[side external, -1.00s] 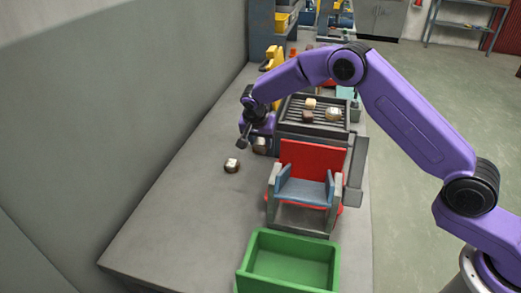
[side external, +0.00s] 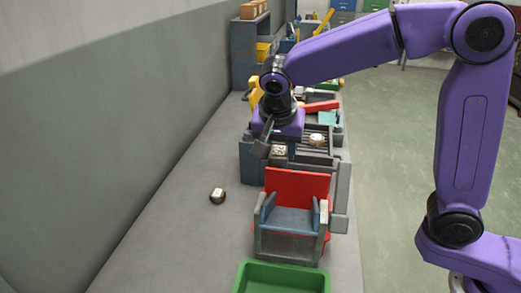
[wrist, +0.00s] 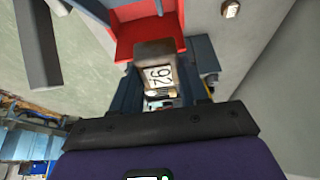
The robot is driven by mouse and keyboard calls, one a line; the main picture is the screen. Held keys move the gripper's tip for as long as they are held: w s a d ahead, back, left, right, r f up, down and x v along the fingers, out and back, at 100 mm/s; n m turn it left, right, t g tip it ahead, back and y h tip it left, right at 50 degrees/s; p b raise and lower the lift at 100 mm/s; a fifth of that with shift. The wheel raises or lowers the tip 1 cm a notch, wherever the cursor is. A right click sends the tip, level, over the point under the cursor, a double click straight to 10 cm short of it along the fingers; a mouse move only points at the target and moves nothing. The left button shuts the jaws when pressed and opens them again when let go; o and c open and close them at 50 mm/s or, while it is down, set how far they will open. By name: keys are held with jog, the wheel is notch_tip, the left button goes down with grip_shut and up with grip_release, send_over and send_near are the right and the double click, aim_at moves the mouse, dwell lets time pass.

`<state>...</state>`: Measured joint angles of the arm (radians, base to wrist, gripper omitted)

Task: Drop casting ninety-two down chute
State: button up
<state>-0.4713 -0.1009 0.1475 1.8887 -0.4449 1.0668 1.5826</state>
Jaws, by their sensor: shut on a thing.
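Casting ninety-two (wrist: 158,72) is a brownish block with a white label reading 92. My gripper (wrist: 160,108) is shut on it. In the side external view, my gripper (side external: 279,141) holds the casting (side external: 279,152) in the air behind the chute's red back plate, a little above its top edge. The chute (side external: 297,184) has a red back plate and blue-grey side walls. The red plate (wrist: 145,38) and blue-grey parts also show below the casting in the wrist view. The fingertips are partly hidden.
A green bin (side external: 244,277) stands in front of the chute. A loose casting (side external: 217,195) with a white label lies on the bench to the left. Another casting (side external: 317,139) sits on the slatted rack (side external: 338,153) behind. The bench left of the chute is mostly clear.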

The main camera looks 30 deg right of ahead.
jog(key=s+r, duration=0.2)
jog(key=s, duration=0.3)
jog(key=shift+w+d+f, duration=0.1)
jog(key=shift+d+f, duration=0.05)
jog(key=shift+f, duration=1.4)
jog(key=shift+d+f, duration=0.15)
jog(key=shift+f, duration=1.4)
jog(key=shift+w+d+f, duration=0.1)
jog(key=shift+d+f, duration=0.05)
jog(key=shift+f, duration=1.4)
jog(key=o, duration=1.2)
jog(key=shift+r, duration=0.1)
jog(key=v, duration=1.7)
jog(key=shift+r, duration=0.2)
jog(key=shift+s+d, duration=0.1)
